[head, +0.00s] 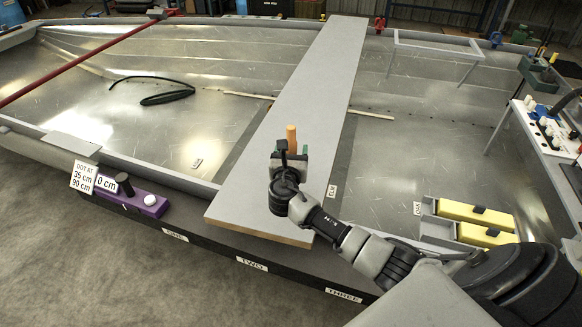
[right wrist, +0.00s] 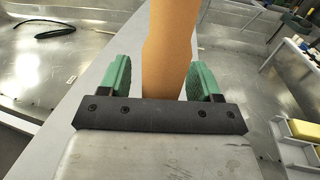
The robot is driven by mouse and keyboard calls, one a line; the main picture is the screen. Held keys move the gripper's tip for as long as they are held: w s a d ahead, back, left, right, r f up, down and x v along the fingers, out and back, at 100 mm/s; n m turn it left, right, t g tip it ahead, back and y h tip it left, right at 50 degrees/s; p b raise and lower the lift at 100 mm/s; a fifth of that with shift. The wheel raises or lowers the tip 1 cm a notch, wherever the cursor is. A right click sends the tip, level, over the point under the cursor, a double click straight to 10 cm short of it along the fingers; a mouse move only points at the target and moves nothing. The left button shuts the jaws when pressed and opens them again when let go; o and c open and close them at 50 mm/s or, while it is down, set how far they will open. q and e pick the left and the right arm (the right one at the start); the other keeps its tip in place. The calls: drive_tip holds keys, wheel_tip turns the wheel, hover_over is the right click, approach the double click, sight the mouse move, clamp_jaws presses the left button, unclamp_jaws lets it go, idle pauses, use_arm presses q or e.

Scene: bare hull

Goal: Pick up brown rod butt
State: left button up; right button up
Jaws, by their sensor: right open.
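The brown rod butt (head: 291,138) shows as an orange-brown cylinder just beyond my right gripper (head: 292,152), over the grey plank (head: 310,100). It looks upright in the head view; its lower part is hidden behind the gripper. In the right wrist view the rod butt (right wrist: 170,45) rises between the two green fingers of my right gripper (right wrist: 162,78). The fingers are open, with a visible gap to the left finger and a narrow one to the right. My left gripper is not in view.
The plank lies across the open metal hull. A purple block (head: 132,198) with a white ball and dark peg sits on the near ledge at left. Yellow boxes (head: 475,214) stand at right, near my arm. A black hose (head: 165,97) lies in the hull.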

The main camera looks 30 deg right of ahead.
drive_tip(key=shift+d, duration=0.1)
drive_tip(key=shift+w, duration=0.1)
drive_tip(key=c, duration=1)
drive_tip(key=shift+c, duration=0.5)
drive_tip(key=shift+r, duration=0.15)
